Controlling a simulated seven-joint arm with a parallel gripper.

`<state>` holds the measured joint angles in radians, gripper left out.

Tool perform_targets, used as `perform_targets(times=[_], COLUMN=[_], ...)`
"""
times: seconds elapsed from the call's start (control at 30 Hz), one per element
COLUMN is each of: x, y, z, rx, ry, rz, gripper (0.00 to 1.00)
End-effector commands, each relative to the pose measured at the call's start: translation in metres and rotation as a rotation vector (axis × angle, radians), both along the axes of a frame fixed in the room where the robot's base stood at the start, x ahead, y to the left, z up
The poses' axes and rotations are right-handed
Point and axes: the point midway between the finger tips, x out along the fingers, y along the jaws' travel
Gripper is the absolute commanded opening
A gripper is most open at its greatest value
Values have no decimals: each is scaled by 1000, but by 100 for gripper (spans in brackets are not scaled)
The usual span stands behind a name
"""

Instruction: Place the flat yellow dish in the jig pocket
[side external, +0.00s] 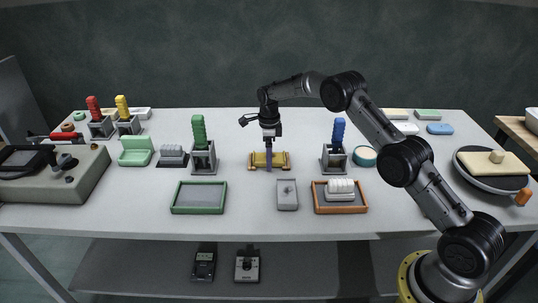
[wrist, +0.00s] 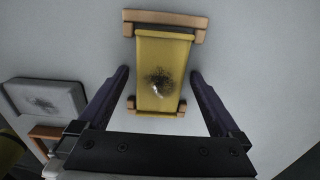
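A flat yellow piece (side external: 282,160), which I take for the dish, lies between two tan end blocks near the table's middle. In the wrist view it is a long yellow rectangle (wrist: 157,52) with a dark, speckled mark and a small shiny spot. My gripper (side external: 268,161) points down at it. In the wrist view my gripper (wrist: 159,75) is open, with one dark finger beyond each long side of the yellow piece. I cannot tell for sure which fixture has the jig pocket.
In front are a green-rimmed tray (side external: 199,211), a grey plate with a knob (side external: 287,204) and an orange-rimmed tray (side external: 340,210) holding a white ribbed piece. Green-handled (side external: 199,131) and blue-handled (side external: 339,132) stands flank the yellow piece. A round dark plate (side external: 468,165) is at right.

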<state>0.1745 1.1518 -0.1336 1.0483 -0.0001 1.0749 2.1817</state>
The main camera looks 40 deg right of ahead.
Motion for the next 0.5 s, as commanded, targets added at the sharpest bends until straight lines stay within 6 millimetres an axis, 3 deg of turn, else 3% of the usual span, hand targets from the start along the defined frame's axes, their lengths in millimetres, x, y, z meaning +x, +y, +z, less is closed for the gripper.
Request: perform_targets(times=[0.27,0.5], x=[0,1], y=[0,0], z=[7,47], rx=[-1,-1], ry=[-2,-5], rz=[0,0], gripper=[100,100])
